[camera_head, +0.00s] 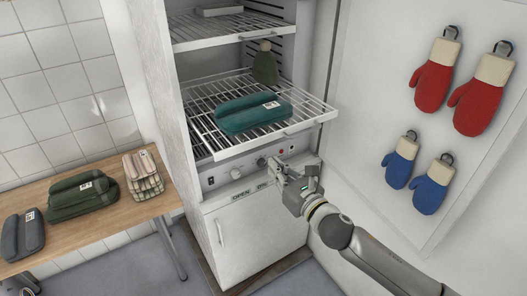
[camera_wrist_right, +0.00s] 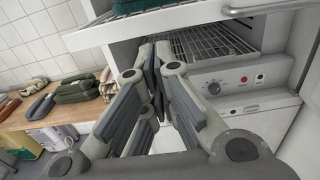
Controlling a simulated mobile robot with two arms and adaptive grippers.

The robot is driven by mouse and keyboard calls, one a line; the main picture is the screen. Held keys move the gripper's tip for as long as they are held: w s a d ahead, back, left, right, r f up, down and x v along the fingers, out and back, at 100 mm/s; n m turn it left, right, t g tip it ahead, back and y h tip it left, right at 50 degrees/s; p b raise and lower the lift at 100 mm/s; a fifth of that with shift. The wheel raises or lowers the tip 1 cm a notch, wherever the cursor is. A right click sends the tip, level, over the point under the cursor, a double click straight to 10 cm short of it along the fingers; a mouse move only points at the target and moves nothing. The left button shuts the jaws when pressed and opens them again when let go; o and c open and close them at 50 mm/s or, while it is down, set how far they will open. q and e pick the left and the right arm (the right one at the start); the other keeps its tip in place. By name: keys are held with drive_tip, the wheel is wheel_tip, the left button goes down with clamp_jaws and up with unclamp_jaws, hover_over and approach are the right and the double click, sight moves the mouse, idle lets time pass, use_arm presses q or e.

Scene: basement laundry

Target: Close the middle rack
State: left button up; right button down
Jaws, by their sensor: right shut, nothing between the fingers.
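The middle rack (camera_head: 200,117) is a wire shelf pulled out of the white cabinet. A teal bundle with a white label (camera_head: 252,113) lies on it, and a dark green bag (camera_head: 265,65) stands toward its back. The rack's front edge and handle also show at the top of the wrist view (camera_wrist_right: 270,8). My right gripper (camera_head: 280,168) is below and in front of the rack, near the control panel, apart from the rack's front edge. Its fingers (camera_wrist_right: 155,55) are shut and empty. My left gripper is not in view.
An upper rack (camera_head: 235,30) sits above; a lower wire rack (camera_wrist_right: 210,42) shows beneath. The control panel (camera_head: 250,166) has knobs. A wooden table (camera_head: 110,215) with several bundles stands at left. Red mitts (camera_head: 432,88) and blue mitts (camera_head: 432,195) hang on the open door at right.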

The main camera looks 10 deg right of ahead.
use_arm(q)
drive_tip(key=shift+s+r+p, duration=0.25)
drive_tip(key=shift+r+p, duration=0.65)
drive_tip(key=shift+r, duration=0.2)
use_arm(e)
drive_tip(key=x, duration=0.6)
drive_tip(key=shift+w, duration=0.25)
